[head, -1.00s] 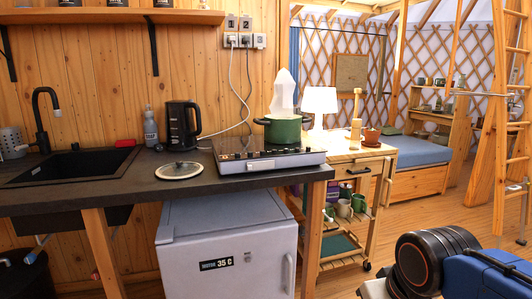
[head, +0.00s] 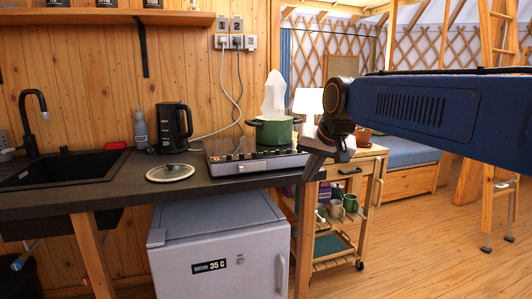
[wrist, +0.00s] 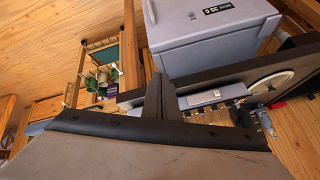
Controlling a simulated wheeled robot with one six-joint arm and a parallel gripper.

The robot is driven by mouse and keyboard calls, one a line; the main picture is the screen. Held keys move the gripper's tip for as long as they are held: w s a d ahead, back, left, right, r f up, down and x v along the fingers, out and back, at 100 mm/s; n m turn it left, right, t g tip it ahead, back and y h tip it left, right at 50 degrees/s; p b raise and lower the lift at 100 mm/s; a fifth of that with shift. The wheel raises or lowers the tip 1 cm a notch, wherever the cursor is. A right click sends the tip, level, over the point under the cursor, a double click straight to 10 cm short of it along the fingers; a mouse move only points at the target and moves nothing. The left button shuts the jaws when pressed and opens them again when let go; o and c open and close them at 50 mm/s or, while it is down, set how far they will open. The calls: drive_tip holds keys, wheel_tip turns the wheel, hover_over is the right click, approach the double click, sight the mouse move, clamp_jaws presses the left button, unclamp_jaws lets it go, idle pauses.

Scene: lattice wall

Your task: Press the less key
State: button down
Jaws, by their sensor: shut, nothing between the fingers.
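The cooktop (head: 262,160) sits on the dark counter with a row of small controls along its front edge. The less key cannot be told apart from the other controls at this size. A green pot (head: 273,131) stands on the cooktop with white steam above it. My gripper (head: 318,142) is just right of the cooktop, near its right end, with my blue arm reaching in from the right. In the wrist view my gripper's fingers (wrist: 158,98) are together and empty. The cooktop's light front strip (wrist: 204,98) shows right beside them; contact cannot be told.
A grey fridge (head: 217,245) is under the counter. A wooden cart (head: 340,222) with mugs stands at right.

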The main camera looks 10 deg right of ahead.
drive_tip(key=w+a+r+m, duration=0.1)
drive_tip(key=w+r, duration=0.3)
drive_tip(key=w, duration=0.4)
drive_tip(key=w+a+r+m+t, duration=0.1)
drive_tip(key=w+a+r, duration=0.2)
drive_tip(key=w, duration=0.5)
drive_tip(key=w+a+r+m+t+y, duration=0.1)
drive_tip(key=w+a+r, duration=0.2)
drive_tip(key=w+r, duration=0.2)
drive_tip(key=w, duration=0.3)
drive_tip(key=shift+r, duration=0.15)
hover_over(266, 153)
drive_tip(key=shift+s+d+f, duration=0.1)
drive_tip(key=shift+d+f, duration=0.05)
drive_tip(key=shift+f, duration=2.05)
drive_tip(key=shift+s+d+f, duration=0.1)
drive_tip(key=shift+f, duration=2.1)
drive_tip(key=shift+f, duration=0.2)
drive_tip(key=shift+f, duration=0.2)
drive_tip(key=shift+f, duration=0.45)
drive_tip(key=shift+r, duration=0.85)
